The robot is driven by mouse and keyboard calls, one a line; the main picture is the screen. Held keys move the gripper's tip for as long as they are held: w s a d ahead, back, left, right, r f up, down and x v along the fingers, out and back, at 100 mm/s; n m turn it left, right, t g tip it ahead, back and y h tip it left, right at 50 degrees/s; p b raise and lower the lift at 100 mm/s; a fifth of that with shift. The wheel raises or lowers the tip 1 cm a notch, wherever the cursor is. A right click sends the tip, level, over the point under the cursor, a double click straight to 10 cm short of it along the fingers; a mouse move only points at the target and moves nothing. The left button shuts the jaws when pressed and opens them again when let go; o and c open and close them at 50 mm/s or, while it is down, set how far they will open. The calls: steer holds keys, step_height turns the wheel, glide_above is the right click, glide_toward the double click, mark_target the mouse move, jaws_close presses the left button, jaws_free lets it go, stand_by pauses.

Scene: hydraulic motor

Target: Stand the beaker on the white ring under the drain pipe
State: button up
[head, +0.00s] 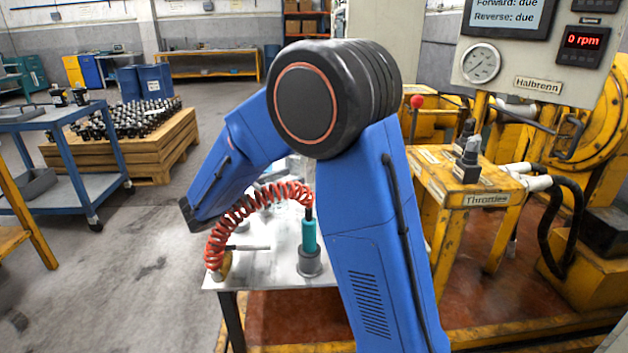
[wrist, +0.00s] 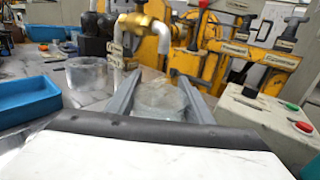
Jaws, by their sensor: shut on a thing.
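In the wrist view my gripper (wrist: 160,80) is shut on a clear glass beaker (wrist: 160,100), which sits between the two grey fingers and looks roughly upright. The white drain pipe (wrist: 163,40) bends down from a brass valve (wrist: 138,22), beyond the beaker and above it in the picture. I cannot make out the white ring; the beaker and fingers may cover it. I cannot tell whether the beaker touches the surface below. In the head view my blue arm hides the gripper and beaker.
A second clear glass vessel (wrist: 87,74) stands left of my fingers, with a blue tray (wrist: 24,97) farther left. A grey box with red and green buttons (wrist: 292,106) is close on the right. In the head view a red coiled hose (head: 240,215) and teal tool (head: 309,236) occupy the metal table (head: 270,272).

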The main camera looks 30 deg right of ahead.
steer(key=shift+w+d+f, duration=0.4)
steer(key=shift+d+f, duration=0.2)
steer(key=shift+d, duration=1.05)
steer(key=shift+w+d+f, duration=0.35)
steer(key=shift+d+f, duration=0.2)
steer(key=shift+d, duration=1.1)
steer(key=shift+w+d+f, duration=0.4)
steer(key=shift+d+f, duration=0.2)
steer(key=shift+d, duration=1.05)
steer(key=shift+f, duration=0.1)
steer(key=o, duration=1.1)
steer(key=shift+o, duration=0.2)
